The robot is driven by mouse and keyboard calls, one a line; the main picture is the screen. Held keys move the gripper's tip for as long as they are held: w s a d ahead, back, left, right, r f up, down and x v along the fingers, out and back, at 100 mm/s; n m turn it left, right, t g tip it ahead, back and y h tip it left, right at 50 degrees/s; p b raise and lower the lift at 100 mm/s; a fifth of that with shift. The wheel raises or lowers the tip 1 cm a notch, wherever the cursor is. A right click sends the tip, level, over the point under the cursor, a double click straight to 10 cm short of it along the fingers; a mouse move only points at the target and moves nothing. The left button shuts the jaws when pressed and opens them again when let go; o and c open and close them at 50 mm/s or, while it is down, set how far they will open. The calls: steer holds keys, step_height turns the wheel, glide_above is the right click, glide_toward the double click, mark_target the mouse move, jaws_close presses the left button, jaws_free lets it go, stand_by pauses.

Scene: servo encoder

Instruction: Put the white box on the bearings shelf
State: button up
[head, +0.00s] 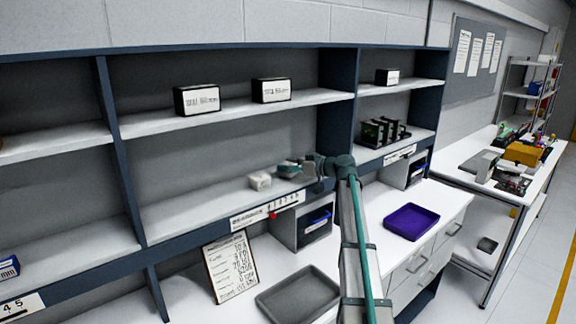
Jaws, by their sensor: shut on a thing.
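The small white box (260,181) is at the tips of my gripper (274,175), over the lower middle shelf. My gripper reaches in from the right and is shut on the box; its fingers are small and partly hidden in this view. The lower middle shelf (190,214) has a long label (266,209) on its front edge, with print too small to read surely. I cannot tell whether the box touches the shelf or is just above it.
Two dark boxes with white labels (197,99) (271,90) stand on the shelf above. A dark upright (336,115) borders the bay on the right. A written board (231,266), a grey tray (299,295) and a purple tray (411,222) are below. The shelf left of the box is clear.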

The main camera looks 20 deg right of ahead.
steer(key=shift+f, duration=0.35)
steer(key=shift+f+b, duration=0.15)
steer(key=shift+b, duration=0.15)
steer(key=o, duration=1.2)
steer(key=shift+o, duration=0.2)
steer(key=shift+r+p, duration=0.3)
steer(key=shift+p, duration=0.1)
steer(key=b+v, duration=0.4)
steer(key=v, duration=0.8)
steer(key=shift+f, duration=0.1)
